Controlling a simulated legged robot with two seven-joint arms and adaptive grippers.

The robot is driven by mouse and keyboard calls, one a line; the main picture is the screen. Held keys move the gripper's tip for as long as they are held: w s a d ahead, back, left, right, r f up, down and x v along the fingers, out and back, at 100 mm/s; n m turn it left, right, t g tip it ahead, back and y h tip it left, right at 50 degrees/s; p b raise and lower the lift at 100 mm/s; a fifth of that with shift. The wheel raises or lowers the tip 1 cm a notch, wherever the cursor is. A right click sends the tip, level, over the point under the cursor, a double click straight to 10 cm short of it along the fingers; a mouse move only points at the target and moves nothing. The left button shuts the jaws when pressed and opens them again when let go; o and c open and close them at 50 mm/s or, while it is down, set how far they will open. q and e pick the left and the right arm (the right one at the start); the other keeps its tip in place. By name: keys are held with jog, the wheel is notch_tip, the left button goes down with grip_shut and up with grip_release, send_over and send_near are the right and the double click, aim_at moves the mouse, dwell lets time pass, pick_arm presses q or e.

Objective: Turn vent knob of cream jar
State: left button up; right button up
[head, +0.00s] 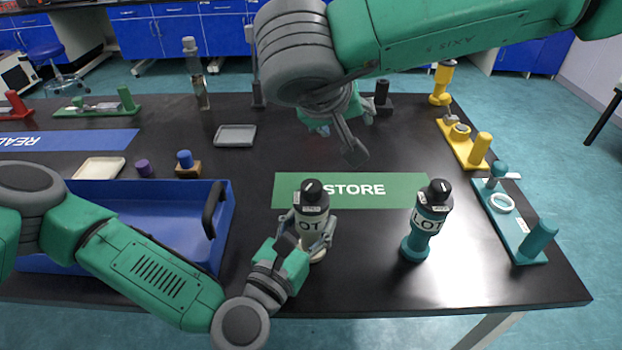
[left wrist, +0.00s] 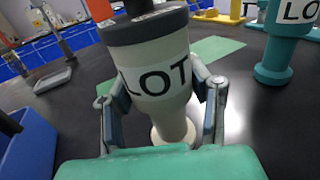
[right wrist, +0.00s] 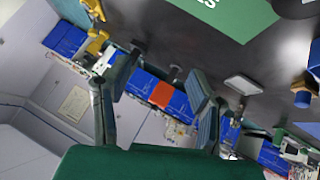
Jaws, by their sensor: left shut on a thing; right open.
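A teal jar (head: 430,215) with a black cap stands right of the cream jar. A blue tray (head: 180,265) lies left, partly behind my left arm. Yellow (head: 470,145) and teal (head: 515,225) fixtures line the right side. The green mat (head: 380,190) has bare space between the jars.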

aim_at(311, 183)
jog(key=s+a+r+n+g+y, duration=0.2)
jog(key=s+a+r+g+y, duration=0.25)
jog(key=s+g, duration=0.3)
jog(key=shift+g+h, duration=0.25)
jog(key=shift+h, duration=0.1)
jog(key=f, duration=1.1)
jog(key=shift+w+a+f, duration=0.15)
jog(key=shift+w+a, duration=0.15)
jog(key=shift+w, duration=0.05)
grip_shut()
